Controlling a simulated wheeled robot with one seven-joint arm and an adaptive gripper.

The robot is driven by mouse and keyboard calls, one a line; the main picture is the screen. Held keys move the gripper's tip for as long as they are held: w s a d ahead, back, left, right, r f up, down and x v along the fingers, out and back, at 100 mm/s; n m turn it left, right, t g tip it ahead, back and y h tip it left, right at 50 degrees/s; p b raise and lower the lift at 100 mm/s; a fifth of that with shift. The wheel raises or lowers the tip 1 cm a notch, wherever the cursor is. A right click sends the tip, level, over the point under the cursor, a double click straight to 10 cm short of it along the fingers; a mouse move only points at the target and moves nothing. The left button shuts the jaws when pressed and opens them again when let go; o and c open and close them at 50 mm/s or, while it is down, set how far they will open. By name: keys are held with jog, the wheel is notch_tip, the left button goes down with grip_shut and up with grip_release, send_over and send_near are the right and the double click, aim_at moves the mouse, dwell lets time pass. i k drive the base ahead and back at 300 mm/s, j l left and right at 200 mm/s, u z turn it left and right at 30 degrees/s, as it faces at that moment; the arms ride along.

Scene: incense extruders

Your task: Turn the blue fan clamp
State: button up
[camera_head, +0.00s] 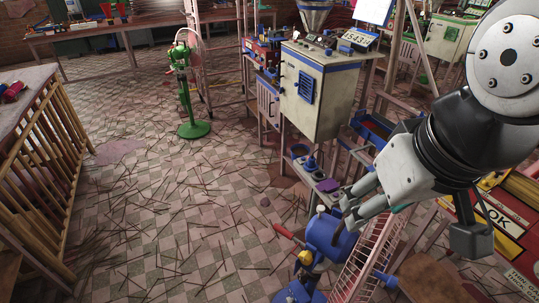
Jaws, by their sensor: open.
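The blue fan (331,240) stands at the bottom centre, with a blue motor housing and a pinkish wire cage at its right. A red handle (284,230) sticks out at its left, and a yellow piece (305,257) sits below the housing. I cannot tell for sure which of these parts is the clamp. My gripper (348,212) is open, its fingers pointing down-left at the top right of the blue housing. The fingers overlap the housing in the picture; contact cannot be told. They hide part of the fan.
A green fan (188,90) stands further back on the checkered floor. A cream and blue machine (318,100) is behind the blue fan. A red and yellow machine (500,215) is at right, a wooden rack (45,150) at left. Loose sticks litter the open floor.

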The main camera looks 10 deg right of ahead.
aim_at(302, 278)
jog(key=k, duration=1.1)
jog(key=i+u, duration=0.45)
jog(key=i, duration=0.25)
